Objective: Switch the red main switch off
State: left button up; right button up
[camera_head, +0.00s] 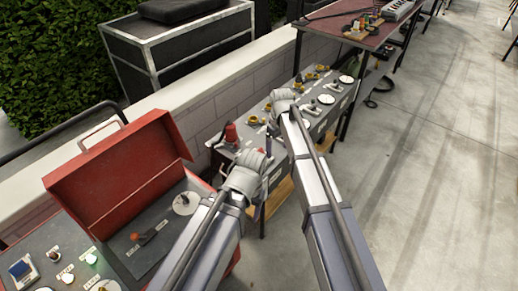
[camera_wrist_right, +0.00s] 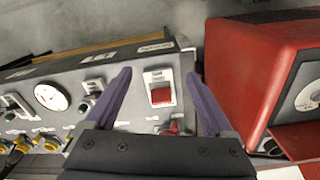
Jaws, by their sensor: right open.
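The red main switch (camera_wrist_right: 161,94) is a red rocker in a white frame on the grey panel (camera_wrist_right: 120,95), near the panel's edge. In the right wrist view it lies between the fingers of my right gripper (camera_wrist_right: 158,78). The fingers are apart and hold nothing; I cannot tell how far the tips are above the switch. In the head view my right gripper (camera_head: 267,147) is largely hidden by my arm, over the near end of the panel (camera_head: 315,118). The switch cannot be made out there. My left gripper does not show.
An open red toolbox (camera_head: 120,170) stands at the left, close beside the panel; it also shows in the right wrist view (camera_wrist_right: 250,65). A red knob (camera_wrist_right: 173,127) sits near the switch. A white gauge (camera_wrist_right: 51,97) and yellow parts (camera_wrist_right: 22,142) lie further left.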

aim_at(259, 150)
jog(key=w+a+n, duration=0.1)
jog(key=w+a, duration=0.2)
jog(key=w+a+n, duration=0.1)
jog(key=w+a, duration=0.2)
jog(key=w, duration=0.1)
jog(key=shift+a+n, duration=0.4)
jog(key=shift+a, duration=0.25)
notch_tip(259, 150, down, 8)
jog(key=b, duration=0.8)
jog(key=shift+r, duration=0.1)
jog(key=shift+c, duration=0.2)
jog(key=shift+d, duration=0.1)
jog(key=c, duration=1.3)
